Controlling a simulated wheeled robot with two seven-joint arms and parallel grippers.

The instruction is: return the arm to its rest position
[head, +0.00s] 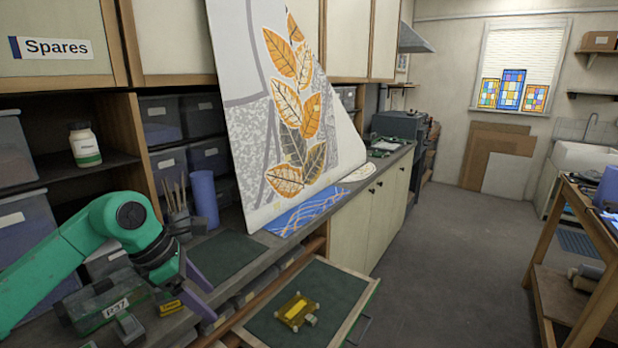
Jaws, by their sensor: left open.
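My left arm comes in from the left, green with a dark wrist, over the left end of the counter. Its gripper (211,302) has two purple fingers spread apart with nothing seen between them. It points down and to the right, beside a green glass-like box labelled R37 (97,302) and a small yellow box (170,307). I cannot tell whether the fingers touch the counter. My right gripper is not in view.
A pulled-out tray (352,312) with a green mat holds a yellow piece (297,310). Brushes (177,200), a blue cylinder (204,198) and a tall leaf-patterned panel (255,110) stand behind. A white bottle (84,145) is shelved at left. Floor (440,250) at right is clear.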

